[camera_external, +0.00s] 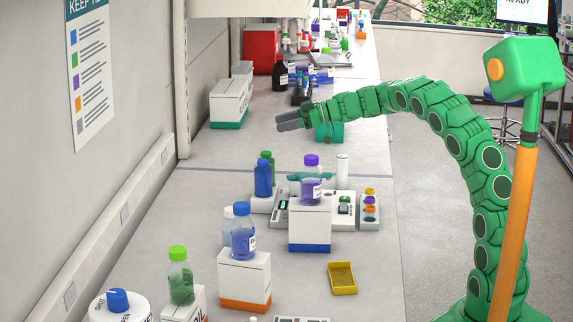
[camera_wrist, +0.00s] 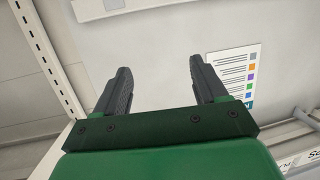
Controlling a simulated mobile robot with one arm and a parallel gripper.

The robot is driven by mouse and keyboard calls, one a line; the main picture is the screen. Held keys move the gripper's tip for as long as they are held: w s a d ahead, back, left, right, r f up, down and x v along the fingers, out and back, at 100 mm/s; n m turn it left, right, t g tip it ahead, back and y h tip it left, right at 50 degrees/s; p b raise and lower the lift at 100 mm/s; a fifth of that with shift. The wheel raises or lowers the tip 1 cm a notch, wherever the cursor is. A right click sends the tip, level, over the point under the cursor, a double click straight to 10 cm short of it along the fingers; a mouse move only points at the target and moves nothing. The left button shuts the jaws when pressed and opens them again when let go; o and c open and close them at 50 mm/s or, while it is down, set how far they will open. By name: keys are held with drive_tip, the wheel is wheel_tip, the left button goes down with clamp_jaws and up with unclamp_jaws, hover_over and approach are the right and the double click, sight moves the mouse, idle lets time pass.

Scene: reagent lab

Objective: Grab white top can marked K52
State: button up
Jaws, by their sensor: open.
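My gripper (camera_external: 287,120) is at the end of the green arm, above the bench and pointing left toward the wall. In the wrist view its two dark fingers (camera_wrist: 160,68) are apart with nothing between them. I cannot make out a can marked K52 in either view; no label is readable as that. A plain white cylinder (camera_external: 342,168) stands upright on the bench, below and to the right of my gripper; its marking is not legible. The wrist view shows only wall, a poster and shelf parts.
A purple-capped bottle (camera_external: 312,181) stands on a white-and-blue box (camera_external: 310,226). A blue-capped bottle (camera_external: 243,231) stands on a white-and-orange box (camera_external: 245,280). Green and blue bottles (camera_external: 263,178) stand farther left. A yellow tray (camera_external: 342,278) lies near the right edge. Bare bench surrounds it.

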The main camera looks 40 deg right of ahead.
drive_tip(key=s+d+f+m+t+h, duration=0.1)
drive_tip(key=s+d+m+t+h, duration=0.15)
drive_tip(key=d, duration=1.05)
drive_tip(key=s+d+f+m+t+h, duration=0.15)
drive_tip(key=d+m+h, duration=0.25)
drive_tip(key=d, duration=1)
hover_over(336, 187)
drive_tip(key=d, duration=0.1)
drive_tip(key=shift+w+f, duration=0.2)
drive_tip(key=shift+f, duration=4.45)
drive_tip(key=shift+w+f, duration=0.2)
drive_tip(key=shift+f, duration=4.4)
drive_tip(key=shift+c, duration=0.2)
drive_tip(key=c, duration=1.1)
drive_tip(key=shift+r, duration=0.1)
